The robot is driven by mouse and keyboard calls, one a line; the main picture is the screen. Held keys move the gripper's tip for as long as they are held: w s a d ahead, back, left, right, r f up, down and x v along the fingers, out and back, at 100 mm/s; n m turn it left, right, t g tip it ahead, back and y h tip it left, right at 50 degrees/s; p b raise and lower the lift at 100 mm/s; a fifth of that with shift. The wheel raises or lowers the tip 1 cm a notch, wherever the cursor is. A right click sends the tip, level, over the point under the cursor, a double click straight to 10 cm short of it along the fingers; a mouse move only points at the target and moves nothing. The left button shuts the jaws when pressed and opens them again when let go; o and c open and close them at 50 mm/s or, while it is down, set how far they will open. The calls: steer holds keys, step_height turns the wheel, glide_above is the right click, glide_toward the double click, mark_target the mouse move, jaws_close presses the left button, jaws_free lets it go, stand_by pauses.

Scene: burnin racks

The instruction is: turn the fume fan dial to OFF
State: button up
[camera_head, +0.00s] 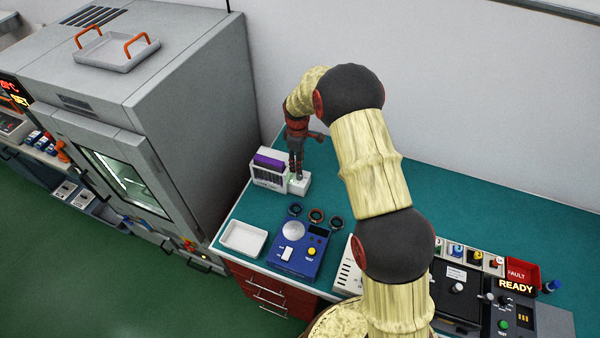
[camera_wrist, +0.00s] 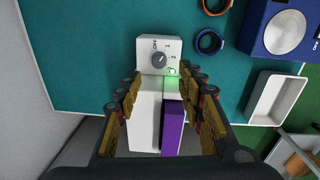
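The fume fan dial is a small dark grey knob (camera_wrist: 158,58) on a white control box, with OFF, 1 and 2 marked around it. A green glow lies at the box's lower right corner, over a further mark. Which mark the knob points to is too small to tell. The box (camera_head: 302,187) is partly hidden by my gripper in the head view. My gripper (camera_wrist: 163,78) is open in the wrist view, its fingers apart on either side of the box's near end. Nothing is held. In the head view my gripper (camera_head: 297,172) points down over the box.
A white unit with a purple strip (camera_head: 268,161) adjoins the dial box. A white tray (camera_head: 243,238), a blue device (camera_head: 290,258) and several rings (camera_head: 316,215) stand in front on the teal bench. A large grey oven (camera_head: 180,80) rises at left. Bench at right rear is clear.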

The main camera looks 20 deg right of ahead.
mark_target(299, 176)
steer(key=shift+w+d+f+p, duration=0.1)
steer(key=shift+f+p, duration=0.1)
steer(key=shift+f, duration=1.75)
steer(key=shift+w+d+f+p, duration=0.1)
steer(key=shift+f+p, duration=0.1)
steer(key=shift+f, duration=1.75)
steer(key=shift+c, duration=1.4)
jaws_close()
